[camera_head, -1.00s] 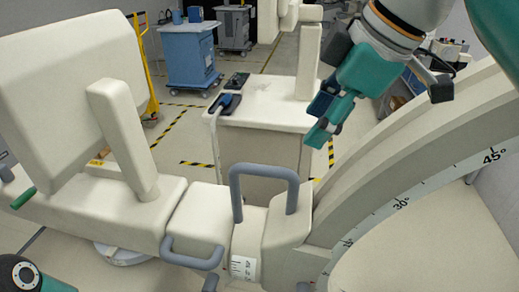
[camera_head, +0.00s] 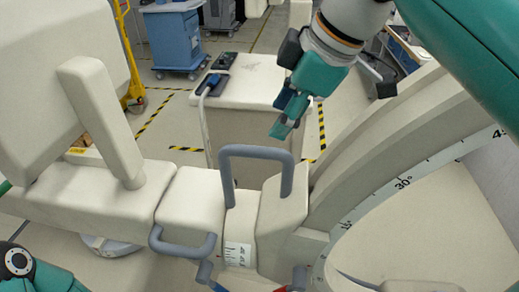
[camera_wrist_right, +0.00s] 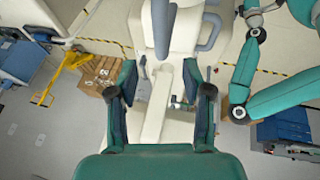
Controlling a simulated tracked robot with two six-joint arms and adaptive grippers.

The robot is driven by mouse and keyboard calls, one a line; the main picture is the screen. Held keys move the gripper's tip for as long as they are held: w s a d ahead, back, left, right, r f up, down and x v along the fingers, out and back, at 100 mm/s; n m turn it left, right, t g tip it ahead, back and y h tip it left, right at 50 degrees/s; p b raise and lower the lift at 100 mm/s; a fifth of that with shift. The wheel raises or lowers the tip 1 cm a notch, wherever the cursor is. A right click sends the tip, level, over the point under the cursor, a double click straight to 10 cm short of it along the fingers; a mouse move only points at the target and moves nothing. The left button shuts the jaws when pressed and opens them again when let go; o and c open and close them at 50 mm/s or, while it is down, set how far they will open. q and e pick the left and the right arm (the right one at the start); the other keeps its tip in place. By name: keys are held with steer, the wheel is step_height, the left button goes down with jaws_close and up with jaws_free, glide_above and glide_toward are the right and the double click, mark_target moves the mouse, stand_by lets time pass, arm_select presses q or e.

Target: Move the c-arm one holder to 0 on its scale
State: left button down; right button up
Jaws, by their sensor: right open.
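The c-arm's curved cream arc carries a degree scale (camera_head: 403,184), with 30° readable and the 45° mark cut at the right edge. The cream holder block (camera_head: 283,215) sits at the arc's lower left end, with an upright grey U-shaped handle (camera_head: 256,153) on top. A small printed label (camera_head: 238,254) shows on its front. I cannot read where the holder stands on the scale. My right gripper (camera_head: 283,118) is above and behind the handle, apart from it. In the right wrist view its jaws (camera_wrist_right: 160,92) are spread and empty over cream c-arm parts. My left gripper is out of view.
A second grey handle (camera_head: 182,246) sits left of the holder. A cream cabinet (camera_head: 255,90) stands behind, with dark devices on top. A blue cart (camera_head: 178,38) and a yellow pallet jack (camera_head: 130,60) stand farther back. Striped floor tape crosses open floor.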

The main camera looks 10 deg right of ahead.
mark_target(259, 148)
steer(key=b+x, duration=0.1)
steer(key=x, duration=0.9)
steer(key=shift+r, duration=0.1)
jaws_close()
